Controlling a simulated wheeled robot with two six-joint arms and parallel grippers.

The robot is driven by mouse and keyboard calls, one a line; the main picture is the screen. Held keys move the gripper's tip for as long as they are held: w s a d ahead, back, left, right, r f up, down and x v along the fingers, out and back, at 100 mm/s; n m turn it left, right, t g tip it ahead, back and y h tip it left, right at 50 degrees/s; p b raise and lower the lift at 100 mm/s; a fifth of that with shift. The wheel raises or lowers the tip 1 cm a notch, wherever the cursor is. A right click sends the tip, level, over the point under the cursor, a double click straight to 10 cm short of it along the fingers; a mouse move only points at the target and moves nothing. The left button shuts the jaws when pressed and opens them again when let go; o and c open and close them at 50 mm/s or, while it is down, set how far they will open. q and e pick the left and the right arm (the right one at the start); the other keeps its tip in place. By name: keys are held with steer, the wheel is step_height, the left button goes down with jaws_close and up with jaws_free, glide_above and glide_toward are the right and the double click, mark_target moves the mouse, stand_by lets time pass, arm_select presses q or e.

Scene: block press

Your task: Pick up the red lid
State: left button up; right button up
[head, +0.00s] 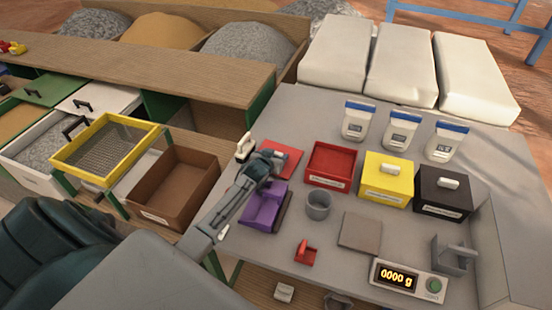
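The red lid (287,153) is a flat red piece lying on the grey table, left of an open red box (332,166). My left gripper (271,157) reaches in from the lower left and is over the lid's near left part, covering some of it. The lid's handle cannot be made out behind the gripper. I cannot tell whether the fingers are open or shut, or whether they touch the lid. My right gripper is not in view.
A yellow box (387,181) and a black box (442,194) stand right of the red box. Near my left arm are a purple container (267,209), a grey cup (318,205) and a small red scoop (306,253). A scale (408,280) sits at the front right.

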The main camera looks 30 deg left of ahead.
arm_select(q)
steer(key=c, duration=0.7)
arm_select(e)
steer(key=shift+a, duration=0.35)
